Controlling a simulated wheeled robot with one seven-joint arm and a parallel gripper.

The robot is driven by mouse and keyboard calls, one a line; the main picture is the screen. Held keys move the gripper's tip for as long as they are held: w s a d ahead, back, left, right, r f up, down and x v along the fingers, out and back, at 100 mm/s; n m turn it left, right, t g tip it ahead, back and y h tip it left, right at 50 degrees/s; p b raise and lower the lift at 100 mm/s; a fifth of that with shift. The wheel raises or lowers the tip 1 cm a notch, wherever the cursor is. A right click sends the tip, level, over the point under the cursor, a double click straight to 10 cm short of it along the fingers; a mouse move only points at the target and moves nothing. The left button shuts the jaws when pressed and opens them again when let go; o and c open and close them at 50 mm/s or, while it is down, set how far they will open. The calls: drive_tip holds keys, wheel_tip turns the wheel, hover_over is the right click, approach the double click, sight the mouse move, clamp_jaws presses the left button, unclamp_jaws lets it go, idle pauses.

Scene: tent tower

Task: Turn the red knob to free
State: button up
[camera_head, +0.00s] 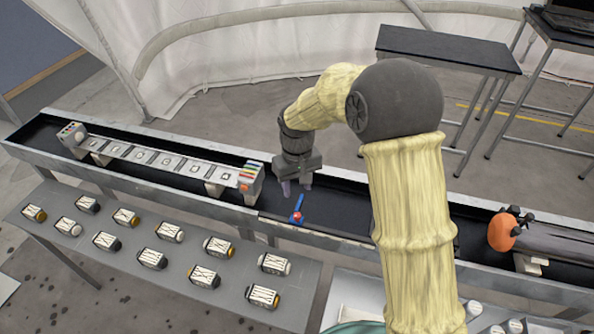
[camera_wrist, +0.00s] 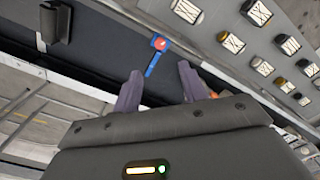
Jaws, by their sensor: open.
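The red knob (camera_head: 297,216) is a small red disc at the near end of a blue bar (camera_head: 299,202) on the black trough floor. The wrist view shows the red knob (camera_wrist: 160,44) at the upper middle, with the blue bar (camera_wrist: 151,66) running down from it between my finger tips. My gripper (camera_head: 296,187) is open and points down over the trough, just behind the knob. In the wrist view my gripper (camera_wrist: 158,70) has its two fingers apart, with nothing held between them. I cannot tell whether the fingers touch the bar.
A rack of white panels (camera_head: 150,158) with a grey end block (camera_head: 249,184) stands in the trough to the left. A grey shelf (camera_head: 130,282) in front bears several labelled cylinders. An orange-ended cylinder (camera_head: 502,232) lies at the right. A dark table (camera_head: 450,50) stands behind.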

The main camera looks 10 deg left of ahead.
wheel_tip(320, 180, up, 6)
idle(0.5)
drive_tip(key=s+d+f+m+t, duration=0.1)
drive_tip(key=s+d+m, duration=0.2)
drive_tip(key=s+d, duration=0.4)
drive_tip(key=s+d+f+m+t, duration=0.1)
drive_tip(key=s+d+m, duration=0.2)
drive_tip(key=s+d, duration=0.5)
drive_tip(key=d, duration=0.9)
drive_tip(key=shift+s+f+m+t, duration=0.2)
drive_tip(key=shift+f+m+t, duration=0.1)
drive_tip(key=shift+m, duration=0.1)
drive_tip(key=shift+c, duration=0.6)
